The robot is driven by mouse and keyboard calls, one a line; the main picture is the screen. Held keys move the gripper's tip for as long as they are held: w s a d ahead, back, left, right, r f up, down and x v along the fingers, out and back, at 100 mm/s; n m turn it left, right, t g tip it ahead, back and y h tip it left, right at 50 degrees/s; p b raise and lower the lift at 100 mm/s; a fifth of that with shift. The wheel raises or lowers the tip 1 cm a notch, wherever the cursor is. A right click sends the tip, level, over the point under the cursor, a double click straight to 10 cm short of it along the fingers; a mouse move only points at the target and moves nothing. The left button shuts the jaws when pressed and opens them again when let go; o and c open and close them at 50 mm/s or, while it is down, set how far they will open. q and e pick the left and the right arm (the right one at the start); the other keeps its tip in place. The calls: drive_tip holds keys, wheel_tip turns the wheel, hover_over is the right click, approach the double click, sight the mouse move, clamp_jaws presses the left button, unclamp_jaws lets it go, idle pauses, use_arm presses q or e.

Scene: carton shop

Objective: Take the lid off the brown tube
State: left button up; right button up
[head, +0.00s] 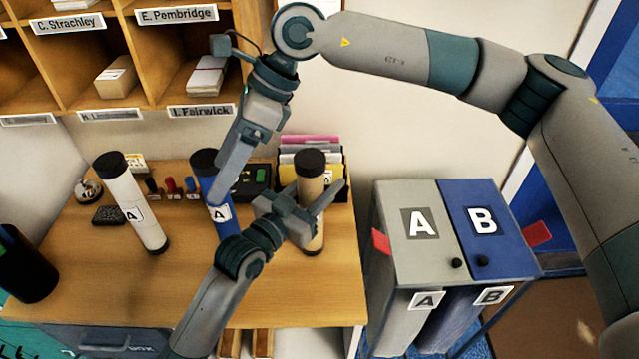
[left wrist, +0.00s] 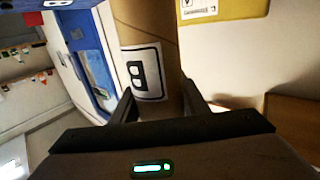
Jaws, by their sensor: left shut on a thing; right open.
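The brown tube (head: 313,187) stands upright at the right side of the wooden desk, with its black lid (head: 310,161) on top. My left gripper (head: 318,207) is shut around the middle of the tube, below the lid. In the left wrist view the tube (left wrist: 148,28), with a white label, fills the space between the two fingers (left wrist: 157,105); its lid is out of that view. My right gripper (head: 220,192) is open and points down in front of the blue tube (head: 228,222), left of the brown tube. It holds nothing that I can see.
The blue tube and a white tube (head: 130,205), both black-lidded, stand left of the brown tube. Small stamps and a black box (head: 250,178) lie behind. A folder rack (head: 325,155) is behind the brown tube. Bins A (head: 405,255) and B (head: 490,215) stand right.

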drive_tip(key=s+a+r+n+g+y, duration=0.2)
drive_tip(key=s+a+r+n+y, duration=0.1)
drive_tip(key=s+a+r+y, duration=0.5)
wheel_tip(320, 180, up, 7)
drive_tip(key=w+d+m+t+y, duration=0.15)
drive_tip(key=m+t+y, duration=0.25)
drive_tip(key=t+y, duration=0.45)
drive_tip(key=m+t+h, duration=1.4)
drive_tip(key=m+h, duration=0.1)
drive_tip(key=h, duration=0.2)
hover_over(314, 170)
drive_tip(key=s+a, duration=0.3)
drive_tip(key=a, duration=0.1)
wheel_tip(314, 170, down, 13)
drive_tip(key=d+f+h, duration=0.1)
drive_tip(key=f, duration=0.1)
drive_tip(key=s+d+f+g+h, duration=0.1)
drive_tip(key=d+f, duration=0.1)
drive_tip(key=s+d+f+g+h, duration=0.1)
drive_tip(key=d+f, duration=0.1)
drive_tip(key=shift+f+m, duration=0.3)
